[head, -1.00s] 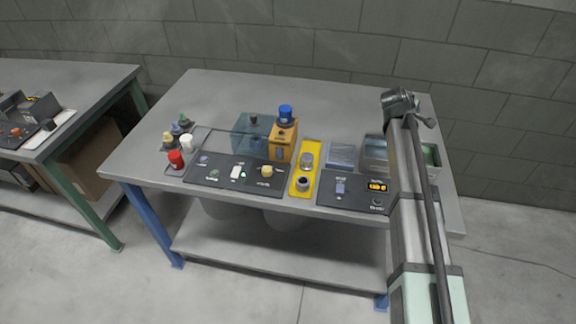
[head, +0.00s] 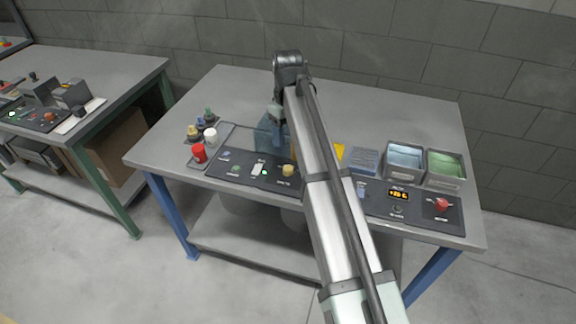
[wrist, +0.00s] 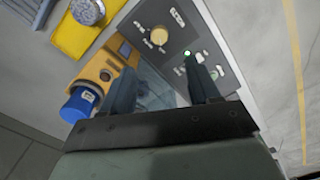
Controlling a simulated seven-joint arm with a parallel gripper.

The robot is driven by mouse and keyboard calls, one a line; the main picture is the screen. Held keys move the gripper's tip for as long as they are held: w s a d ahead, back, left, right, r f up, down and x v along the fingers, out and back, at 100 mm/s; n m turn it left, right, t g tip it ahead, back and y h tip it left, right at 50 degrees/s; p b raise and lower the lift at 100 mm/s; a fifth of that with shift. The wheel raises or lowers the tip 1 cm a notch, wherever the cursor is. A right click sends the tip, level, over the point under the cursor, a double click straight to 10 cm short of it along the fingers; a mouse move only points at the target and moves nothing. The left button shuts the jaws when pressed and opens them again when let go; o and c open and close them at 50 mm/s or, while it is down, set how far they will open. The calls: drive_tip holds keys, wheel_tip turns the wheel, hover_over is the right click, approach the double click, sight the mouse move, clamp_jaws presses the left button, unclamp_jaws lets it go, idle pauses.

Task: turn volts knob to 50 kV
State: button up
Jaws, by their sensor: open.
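A cream-yellow round knob (head: 289,170) stands at the right end of the dark left control panel (head: 240,172). It also shows in the wrist view (wrist: 159,36), beyond my fingers. A dark knob (head: 397,209) sits below the lit orange display (head: 398,195) on the right panel. The labels are too small to read, so I cannot tell which knob is volts. My gripper (wrist: 163,85) is open and empty, above the bench near the left panel and the orange box, apart from the knobs. My arm hides part of the bench middle in the head view.
An orange box (wrist: 98,73) with a blue cap (wrist: 78,105) and a yellow plate (wrist: 75,38) with a metal knob (wrist: 88,11) lie close to my gripper. A red knob (head: 442,204) and two bins (head: 404,160) are at the right. The back of the bench is clear.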

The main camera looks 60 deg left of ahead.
sight(288, 168)
wheel_tip(288, 168, down, 14)
drive_tip(key=shift+r, duration=0.25)
idle(0.3)
drive_tip(key=c, duration=1)
